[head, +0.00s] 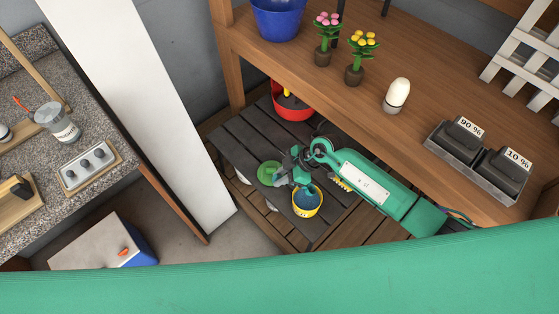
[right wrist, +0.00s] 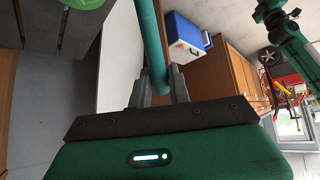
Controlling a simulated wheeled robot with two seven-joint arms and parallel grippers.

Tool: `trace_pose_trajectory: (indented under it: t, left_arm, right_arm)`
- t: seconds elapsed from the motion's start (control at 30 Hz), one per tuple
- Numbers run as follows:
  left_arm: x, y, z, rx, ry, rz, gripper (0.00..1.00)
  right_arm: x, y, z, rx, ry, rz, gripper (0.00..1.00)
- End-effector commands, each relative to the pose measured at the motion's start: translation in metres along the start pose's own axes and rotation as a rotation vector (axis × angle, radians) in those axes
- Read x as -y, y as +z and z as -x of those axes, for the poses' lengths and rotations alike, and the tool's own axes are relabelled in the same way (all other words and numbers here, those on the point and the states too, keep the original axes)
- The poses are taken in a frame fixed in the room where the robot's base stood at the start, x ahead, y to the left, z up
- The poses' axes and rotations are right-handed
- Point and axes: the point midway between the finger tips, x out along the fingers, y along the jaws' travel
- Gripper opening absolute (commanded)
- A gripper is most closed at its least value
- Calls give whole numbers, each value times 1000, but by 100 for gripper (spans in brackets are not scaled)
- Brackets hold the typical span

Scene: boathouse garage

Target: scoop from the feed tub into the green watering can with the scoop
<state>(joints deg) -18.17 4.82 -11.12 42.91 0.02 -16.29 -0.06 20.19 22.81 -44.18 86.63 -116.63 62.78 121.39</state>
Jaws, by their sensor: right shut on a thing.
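My right gripper (head: 286,177) is low over the dark slatted bench. In the right wrist view its fingers (right wrist: 160,88) are shut on a teal round bar, likely the scoop's handle (right wrist: 152,40); the scoop's bowl is not clearly visible. A round green thing (head: 267,174), probably the green watering can, is just left of the gripper, partly hidden. A yellow tub (head: 307,213) with blue contents stands just below and right of the gripper. I cannot tell for sure whether it is the feed tub. My left gripper is not in view.
A red tub (head: 293,114) with dark contents stands at the bench's back. The wooden shelf (head: 420,110) above holds two flowerpots (head: 354,75), a blue bucket (head: 278,20), a white-topped object (head: 397,95) and dark blocks on a tray (head: 470,160). A white panel (head: 150,100) stands left.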

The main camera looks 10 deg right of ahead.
Motion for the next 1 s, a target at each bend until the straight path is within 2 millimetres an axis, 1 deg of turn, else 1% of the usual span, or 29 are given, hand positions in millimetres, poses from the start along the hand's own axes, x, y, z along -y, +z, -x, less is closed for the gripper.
trace_pose_trajectory:
  t: [0.03, 0.1, 0.47, 0.57, 0.67, 0.7, 0.73, 1.0]
  left_arm:
    - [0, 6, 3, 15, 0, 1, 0]
    - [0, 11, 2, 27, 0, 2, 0]
    - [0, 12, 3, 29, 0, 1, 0]
    - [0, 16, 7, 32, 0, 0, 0]
    - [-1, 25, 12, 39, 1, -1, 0]
    - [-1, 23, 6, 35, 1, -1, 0]
    - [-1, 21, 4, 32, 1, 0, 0]
    - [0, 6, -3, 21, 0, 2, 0]
  right_arm:
    - [1, -1, 1, -3, 13, -15, 0]
    - [1, -1, -1, -7, 25, -29, 0]
    - [1, -1, -1, -7, 27, -30, 0]
    - [1, -2, 0, -8, 26, -31, 0]
    - [1, -4, 2, -11, 25, -30, 0]
    - [1, 4, -6, -10, 24, -32, 0]
    - [1, 8, -10, -10, 25, -32, 0]
    - [1, 37, -34, -11, 26, -31, 0]
